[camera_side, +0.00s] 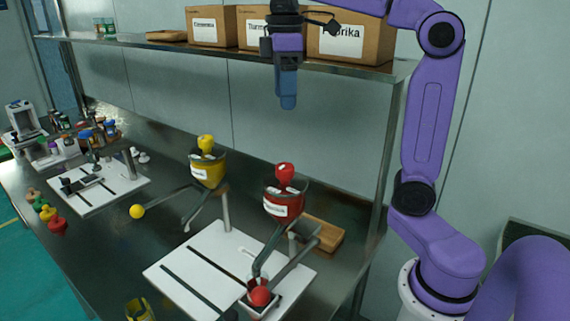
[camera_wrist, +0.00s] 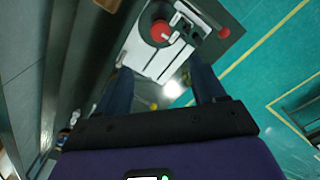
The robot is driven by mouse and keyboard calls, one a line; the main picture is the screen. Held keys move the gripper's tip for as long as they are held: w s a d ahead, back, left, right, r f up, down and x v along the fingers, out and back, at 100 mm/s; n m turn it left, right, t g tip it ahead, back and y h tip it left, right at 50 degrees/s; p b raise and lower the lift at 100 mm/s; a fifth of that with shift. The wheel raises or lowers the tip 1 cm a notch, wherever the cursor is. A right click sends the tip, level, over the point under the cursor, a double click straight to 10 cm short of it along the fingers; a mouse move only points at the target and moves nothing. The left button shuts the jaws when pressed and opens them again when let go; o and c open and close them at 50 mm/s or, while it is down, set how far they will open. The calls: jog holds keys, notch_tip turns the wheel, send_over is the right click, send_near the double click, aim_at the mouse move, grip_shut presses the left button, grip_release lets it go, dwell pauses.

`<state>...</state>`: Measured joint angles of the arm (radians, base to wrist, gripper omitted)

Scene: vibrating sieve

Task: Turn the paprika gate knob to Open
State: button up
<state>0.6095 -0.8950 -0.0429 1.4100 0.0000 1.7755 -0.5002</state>
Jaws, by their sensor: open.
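A red hopper (camera_side: 283,205) with a white label too small to read stands above the bench in the side view. A red knob (camera_side: 284,171) sits on top of it. A red ball-shaped part (camera_side: 260,296) sits low at the front, by a container at the white board's edge. I cannot tell which red part is the paprika gate knob. A red round part (camera_wrist: 160,31) also shows at the top of the wrist view. My gripper (camera_side: 288,101) hangs high above and behind the red hopper, pointing down. Its two fingers are apart and empty in the wrist view (camera_wrist: 163,85).
A yellow hopper (camera_side: 207,168) stands left of the red one, with a yellow ball (camera_side: 137,211) at a rod's end. A white slotted board (camera_side: 215,258) lies below. A shelf (camera_side: 345,68) with labelled boxes runs behind my gripper. A wooden block (camera_side: 325,233) lies beside the red hopper.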

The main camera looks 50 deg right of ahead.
aim_at(285, 165)
notch_tip(285, 165, down, 17)
jog(key=shift+r, duration=0.15)
dwell(0.5)
jog(key=c, duration=1.1)
